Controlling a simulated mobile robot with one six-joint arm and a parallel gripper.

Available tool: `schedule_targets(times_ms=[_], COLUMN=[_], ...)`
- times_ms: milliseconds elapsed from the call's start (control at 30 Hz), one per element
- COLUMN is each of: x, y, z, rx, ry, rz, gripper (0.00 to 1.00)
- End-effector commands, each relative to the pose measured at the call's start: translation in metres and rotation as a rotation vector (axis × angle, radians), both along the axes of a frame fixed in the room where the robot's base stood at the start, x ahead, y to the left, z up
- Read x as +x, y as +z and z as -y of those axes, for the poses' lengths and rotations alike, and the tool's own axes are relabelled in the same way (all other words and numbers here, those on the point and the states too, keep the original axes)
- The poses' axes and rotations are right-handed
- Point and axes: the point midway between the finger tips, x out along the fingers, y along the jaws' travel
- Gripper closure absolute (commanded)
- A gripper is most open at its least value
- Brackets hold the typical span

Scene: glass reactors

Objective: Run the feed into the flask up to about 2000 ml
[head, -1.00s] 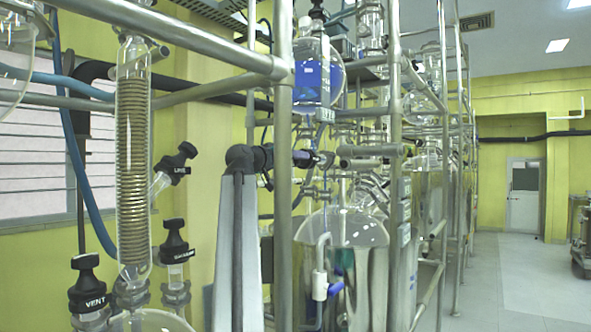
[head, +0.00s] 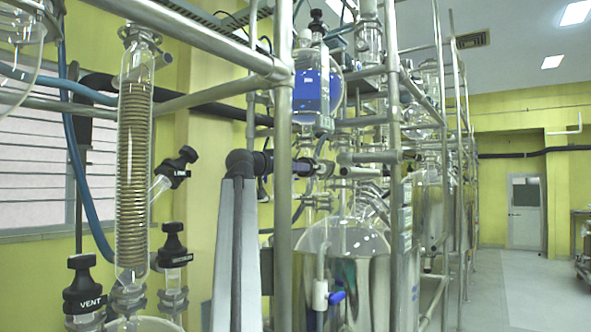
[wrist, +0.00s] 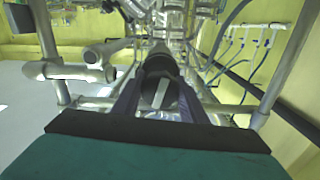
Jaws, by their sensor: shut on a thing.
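A round glass vessel holding blue liquid (head: 317,90) hangs in the steel frame in the head view. A glass-domed vessel (head: 345,238) stands below it, and no liquid level can be read in it. My gripper (head: 308,162) reaches right from my arm, just below the blue vessel, partly behind a frame post. In the wrist view my gripper (wrist: 159,92) is shut on a dark round knob (wrist: 160,64) between its two fingers.
Steel frame pipes (head: 283,200) stand close around my arm. At the left are a coiled condenser (head: 132,160) and black valve knobs, one labelled VENT (head: 84,291). Open floor (head: 500,295) lies at the right.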

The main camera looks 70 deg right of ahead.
Motion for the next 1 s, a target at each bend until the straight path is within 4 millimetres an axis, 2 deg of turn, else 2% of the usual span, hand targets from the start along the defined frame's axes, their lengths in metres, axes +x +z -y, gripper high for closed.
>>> schedule_targets(times_ms=[167,200,267,300,733,1000], x=[-0.001,-0.001,-0.001,-0.001,0.001,0.008], y=[-0.004,-0.004,-0.003,-0.003,-0.001,-0.001], z=[0.0,0.0,0.0,0.0,-0.005,-0.033], rx=[0.007,0.007,0.006,0.005,0.002,0.001], ry=[-0.003,-0.003,-0.002,-0.003,0.0,0.0], rz=[0.001,0.001,0.001,0.0,-0.001,-0.001], gripper=[0.84,0.55,0.45,0.43,0.43,0.43])
